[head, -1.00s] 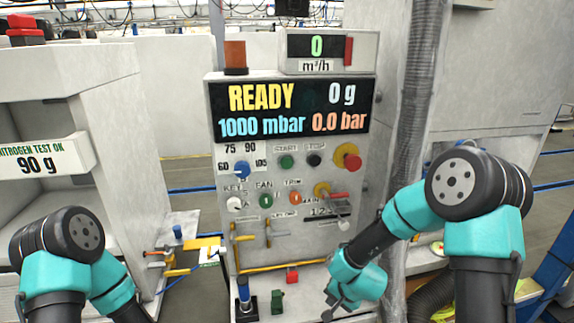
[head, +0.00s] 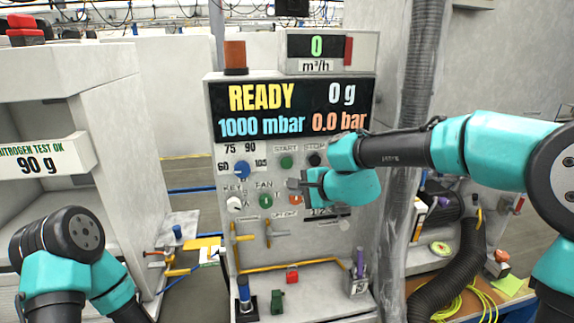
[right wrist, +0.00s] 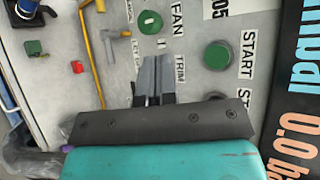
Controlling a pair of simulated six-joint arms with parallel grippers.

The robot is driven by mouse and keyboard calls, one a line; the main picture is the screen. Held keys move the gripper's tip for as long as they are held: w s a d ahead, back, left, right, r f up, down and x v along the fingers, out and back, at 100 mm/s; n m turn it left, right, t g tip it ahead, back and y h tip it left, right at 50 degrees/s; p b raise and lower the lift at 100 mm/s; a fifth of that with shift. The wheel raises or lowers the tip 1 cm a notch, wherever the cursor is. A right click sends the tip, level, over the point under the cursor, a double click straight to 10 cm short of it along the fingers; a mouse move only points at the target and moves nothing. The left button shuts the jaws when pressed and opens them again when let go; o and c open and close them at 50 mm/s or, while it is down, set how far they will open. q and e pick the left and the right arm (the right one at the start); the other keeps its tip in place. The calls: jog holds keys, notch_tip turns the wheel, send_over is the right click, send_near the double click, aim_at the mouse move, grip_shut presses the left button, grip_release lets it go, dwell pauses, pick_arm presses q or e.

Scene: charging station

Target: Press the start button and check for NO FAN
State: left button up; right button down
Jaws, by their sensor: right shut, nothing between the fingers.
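The control panel's display (head: 290,110) reads READY, 0 g, 1000 mbar and 0.0 bar in the head view. The green START button (head: 287,161) is on the panel below the display; it also shows in the right wrist view (right wrist: 217,56). The green FAN knob (head: 265,200) is lower left of it, and shows in the right wrist view (right wrist: 150,23). My right gripper (head: 293,184) is shut and empty in front of the panel, below START; its fingertips (right wrist: 154,62) are between the FAN knob and START in the right wrist view. My left gripper is out of view.
The black STOP button (head: 315,159) is right of START, partly beside my right arm. A blue dial (head: 242,170) and white key knob (head: 234,204) are at left. A yellow pipe (head: 290,266) runs along the panel's bottom. A grey hose (head: 419,80) hangs at right.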

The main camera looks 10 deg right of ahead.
aim_at(288, 166)
jog(key=shift+a+r, duration=0.2)
jog(key=shift+r, duration=0.8)
jog(key=w, duration=0.8)
jog(key=shift+w+a, duration=0.35)
jog(key=shift+w, duration=0.1)
dwell(1.4)
jog(key=shift+w, duration=0.3)
jog(key=shift+w+a, duration=0.1)
jog(key=shift+w, duration=0.35)
dwell(0.9)
jog(key=shift+s, duration=0.85)
